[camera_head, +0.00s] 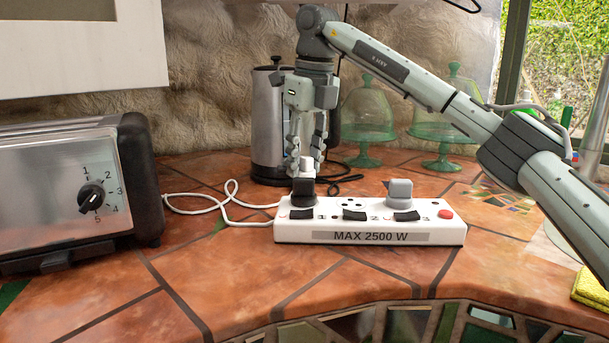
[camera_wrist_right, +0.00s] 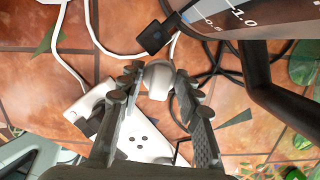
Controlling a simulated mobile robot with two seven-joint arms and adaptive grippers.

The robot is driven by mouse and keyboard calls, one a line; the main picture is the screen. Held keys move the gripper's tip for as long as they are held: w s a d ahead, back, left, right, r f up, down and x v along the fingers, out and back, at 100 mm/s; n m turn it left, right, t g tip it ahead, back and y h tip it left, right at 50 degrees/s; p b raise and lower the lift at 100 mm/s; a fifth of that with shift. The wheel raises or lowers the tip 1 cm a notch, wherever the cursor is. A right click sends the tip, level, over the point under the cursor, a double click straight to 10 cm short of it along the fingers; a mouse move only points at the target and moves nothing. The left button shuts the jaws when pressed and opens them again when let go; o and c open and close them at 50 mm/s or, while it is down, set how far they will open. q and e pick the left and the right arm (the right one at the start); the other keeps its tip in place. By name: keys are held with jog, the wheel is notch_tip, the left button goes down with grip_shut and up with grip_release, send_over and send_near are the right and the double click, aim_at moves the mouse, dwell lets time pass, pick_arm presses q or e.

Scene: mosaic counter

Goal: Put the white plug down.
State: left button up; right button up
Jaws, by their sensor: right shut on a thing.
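My right gripper (camera_head: 306,160) points down over the left end of the white power strip (camera_head: 455,234). It is shut on the white plug (camera_head: 306,164), which also shows between the fingertips in the right wrist view (camera_wrist_right: 158,82). A black plug (camera_head: 303,188) stands at the strip's left end, just below the white plug in the head view; I cannot tell whether they touch. A grey plug (camera_head: 399,190) stands farther right on the strip. My left gripper is not in view.
A steel kettle (camera_head: 268,125) stands close behind the gripper. A toaster (camera_head: 65,190) is at the left, and green glass stands (camera_head: 367,120) are behind. White and black cords lie around the strip. The tiled counter in front of the strip is clear.

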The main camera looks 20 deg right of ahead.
aim_at(304, 175)
jog(key=shift+f, duration=1.45)
jog(key=shift+f, duration=0.1)
jog(key=o, duration=1.1)
jog(key=shift+f, duration=0.1)
jog(key=shift+o, duration=0.2)
jog(key=r, duration=0.5)
jog(key=s+r, duration=0.1)
jog(key=r, duration=0.2)
jog(key=shift+d, duration=0.2)
jog(key=shift+f, duration=0.1)
